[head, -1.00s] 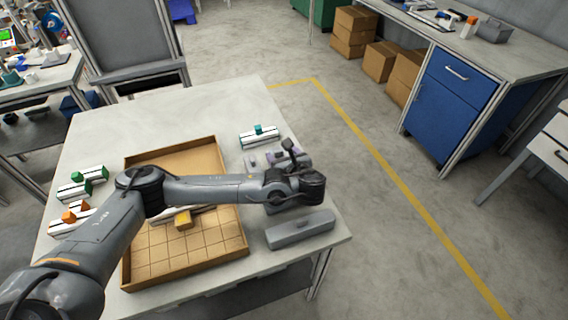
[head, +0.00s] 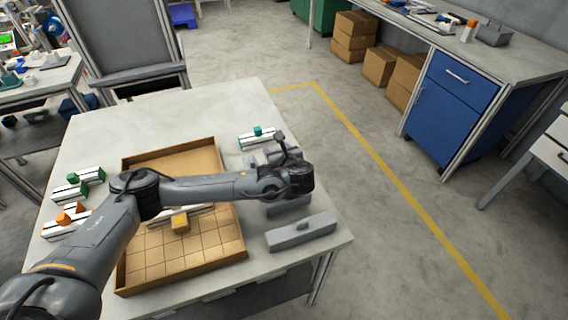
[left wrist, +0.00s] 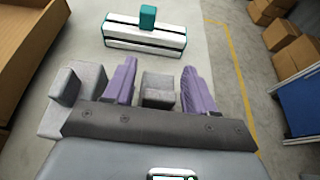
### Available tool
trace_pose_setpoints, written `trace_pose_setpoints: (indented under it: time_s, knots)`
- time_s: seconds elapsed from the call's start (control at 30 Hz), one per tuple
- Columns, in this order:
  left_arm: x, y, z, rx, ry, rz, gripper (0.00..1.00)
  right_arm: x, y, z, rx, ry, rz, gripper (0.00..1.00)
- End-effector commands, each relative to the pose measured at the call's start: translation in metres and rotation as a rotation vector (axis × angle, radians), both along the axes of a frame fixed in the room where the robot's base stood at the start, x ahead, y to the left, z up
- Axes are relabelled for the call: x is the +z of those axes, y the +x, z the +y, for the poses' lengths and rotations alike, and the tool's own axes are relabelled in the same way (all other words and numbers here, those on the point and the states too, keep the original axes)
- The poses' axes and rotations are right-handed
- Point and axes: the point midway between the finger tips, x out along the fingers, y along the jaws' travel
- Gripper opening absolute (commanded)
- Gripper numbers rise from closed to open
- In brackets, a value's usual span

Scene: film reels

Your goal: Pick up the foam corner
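A small grey block (left wrist: 158,92), which looks like the foam corner, sits between the two purple fingers of my left gripper (left wrist: 156,80) in the left wrist view. The fingers are spread, with a gap on each side of the block. A larger grey piece with a raised cube (left wrist: 88,80) lies just left of the fingers. In the head view my left gripper (head: 262,155) is over the table's right side, partly hidden by my own arm. My right gripper is not in view.
A wooden tray (head: 130,277) with a yellow block (head: 180,222) stands left of the gripper. A long grey bar (head: 285,238) lies near the front right. A white block with a green top (left wrist: 147,38) is beyond the fingers. The table's right edge is close.

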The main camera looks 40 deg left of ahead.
Motion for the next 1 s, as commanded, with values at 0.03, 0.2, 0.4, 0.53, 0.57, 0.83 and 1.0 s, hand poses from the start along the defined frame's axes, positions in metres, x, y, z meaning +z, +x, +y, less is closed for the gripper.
trace_pose_setpoints:
  time_s: [0.03,0.2,0.4,0.53,0.57,0.83,1.0]
  knots:
    - [0.000,0.000,0.000,0.000,0.000,0.000,0.48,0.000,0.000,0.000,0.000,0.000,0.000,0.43]
    - [0.000,0.000,0.000,0.000,0.000,0.000,0.22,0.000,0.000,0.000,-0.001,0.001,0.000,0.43]
    - [0.000,0.000,0.000,0.000,0.000,0.000,0.12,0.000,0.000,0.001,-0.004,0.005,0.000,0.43]
    - [0.001,0.000,0.000,-0.001,0.000,0.000,0.12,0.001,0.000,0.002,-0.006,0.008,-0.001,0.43]
    - [0.001,0.000,-0.001,-0.001,0.000,0.000,0.12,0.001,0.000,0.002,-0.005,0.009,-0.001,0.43]
    - [0.022,0.000,0.000,-0.001,-0.001,-0.001,0.12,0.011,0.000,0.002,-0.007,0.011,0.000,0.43]
    - [0.049,0.000,-0.010,-0.004,-0.002,-0.002,0.12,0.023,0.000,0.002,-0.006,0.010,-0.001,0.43]
